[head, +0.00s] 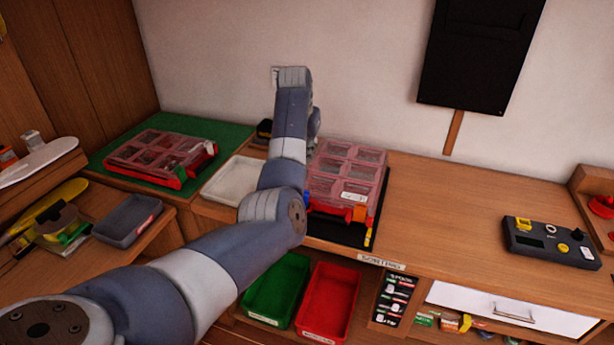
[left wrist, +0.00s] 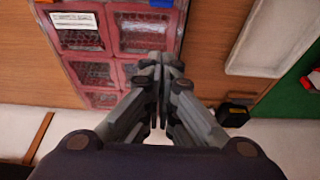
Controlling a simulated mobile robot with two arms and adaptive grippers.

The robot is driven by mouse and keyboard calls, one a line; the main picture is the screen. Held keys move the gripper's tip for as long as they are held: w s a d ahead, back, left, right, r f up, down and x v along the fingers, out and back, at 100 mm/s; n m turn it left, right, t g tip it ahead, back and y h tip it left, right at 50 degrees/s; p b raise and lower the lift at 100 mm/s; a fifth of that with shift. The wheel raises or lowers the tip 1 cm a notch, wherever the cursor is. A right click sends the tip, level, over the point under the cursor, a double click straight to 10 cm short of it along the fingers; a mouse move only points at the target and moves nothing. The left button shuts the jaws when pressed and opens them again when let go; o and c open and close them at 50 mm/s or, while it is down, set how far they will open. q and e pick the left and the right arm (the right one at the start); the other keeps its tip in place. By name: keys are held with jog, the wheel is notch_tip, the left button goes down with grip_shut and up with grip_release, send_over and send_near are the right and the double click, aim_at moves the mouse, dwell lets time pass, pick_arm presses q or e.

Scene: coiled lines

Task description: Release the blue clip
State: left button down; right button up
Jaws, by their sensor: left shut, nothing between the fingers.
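The blue clip (left wrist: 162,3) shows only as a small blue piece at the top edge of the left wrist view, at the edge of the translucent red-lidded case (left wrist: 143,36). In the head view a sliver of the blue clip (head: 307,197) shows beside my arm, at the front of the case (head: 346,168). Whether the clip is fastened or released cannot be told. My left gripper (left wrist: 163,62) is shut and empty, its fingers over the side of the case, apart from the clip. In the head view my arm hides most of the gripper. My right gripper is not in view.
An orange clip (head: 356,214) is on the case's front. The case lies on a black mat (head: 340,232). A white tray (head: 233,181) is left of it; a similar case (head: 160,154) lies on a green mat (head: 218,132). A black control box (head: 550,243) stands at right, with clear bench between.

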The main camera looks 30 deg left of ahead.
pick_arm(q)
jog(key=p, duration=0.2)
send_over(308, 187)
jog(key=w, duration=0.2)
jog(key=f, duration=0.6)
jog(key=shift+s+a+f, duration=0.2)
jog(key=shift+a, duration=0.05)
jog(key=x, duration=0.2)
jog(key=shift+w+f+b, duration=0.1)
jog(key=shift+f+b, duration=0.2)
jog(key=shift+b, duration=0.1)
jog(key=shift+w+f, duration=0.15)
jog(key=shift+f, duration=0.3)
jog(key=shift+s+p, duration=0.4)
jog(key=shift+p, duration=0.3)
jog(key=shift+s+d+p, duration=0.35)
jog(key=shift+s+p, duration=0.5)
jog(key=shift+s+d+p, duration=0.1)
jog(key=shift+s+p, duration=0.3)
jog(key=shift+s, duration=0.3)
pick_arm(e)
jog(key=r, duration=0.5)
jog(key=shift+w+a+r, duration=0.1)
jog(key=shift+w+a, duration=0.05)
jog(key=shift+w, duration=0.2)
